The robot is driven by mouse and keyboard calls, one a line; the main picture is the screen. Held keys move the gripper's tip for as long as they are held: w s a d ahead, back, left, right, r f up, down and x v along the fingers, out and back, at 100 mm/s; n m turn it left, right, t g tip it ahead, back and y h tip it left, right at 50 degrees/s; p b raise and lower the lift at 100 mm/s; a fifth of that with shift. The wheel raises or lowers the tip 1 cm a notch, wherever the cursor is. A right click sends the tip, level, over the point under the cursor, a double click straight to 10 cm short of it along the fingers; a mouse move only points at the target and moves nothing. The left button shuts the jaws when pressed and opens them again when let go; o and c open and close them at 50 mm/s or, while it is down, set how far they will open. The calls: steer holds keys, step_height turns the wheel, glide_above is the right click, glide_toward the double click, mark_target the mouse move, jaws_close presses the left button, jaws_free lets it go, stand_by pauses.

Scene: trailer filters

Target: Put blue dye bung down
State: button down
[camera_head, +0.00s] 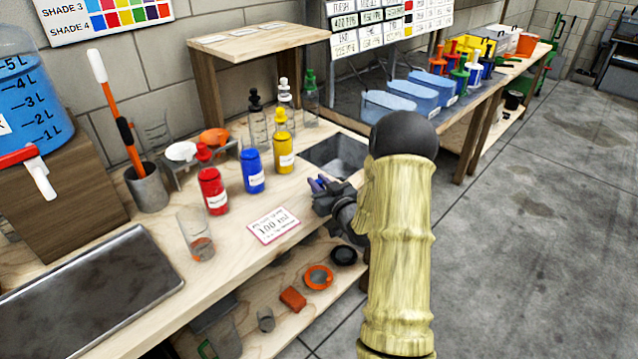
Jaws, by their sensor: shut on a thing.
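The blue dye bung (318,184) is a small blue-purple piece at the tip of my gripper (322,190). My gripper is shut on it, over the front edge of the bench near the sink; the fingers partly hide it. The blue dye bottle (253,172) stands upright and unstoppered on the bench, to the left of my gripper. I cannot tell whether the bung touches the bench.
A red bottle (213,190) and a yellow bottle (283,153), both stoppered, flank the blue one. A sink (338,152) lies behind my gripper. A sign card (273,226) lies on the bench front. A beaker (196,235) stands left of it.

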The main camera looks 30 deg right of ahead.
steer(key=shift+d+f, duration=0.1)
steer(key=shift+f, duration=0.1)
steer(key=c, duration=1.3)
jaws_free()
steer(key=shift+r, duration=0.1)
steer(key=shift+r, duration=0.2)
steer(key=s, duration=0.8)
steer(key=s+d, duration=0.1)
steer(key=s, duration=0.3)
steer(key=shift+f, duration=0.1)
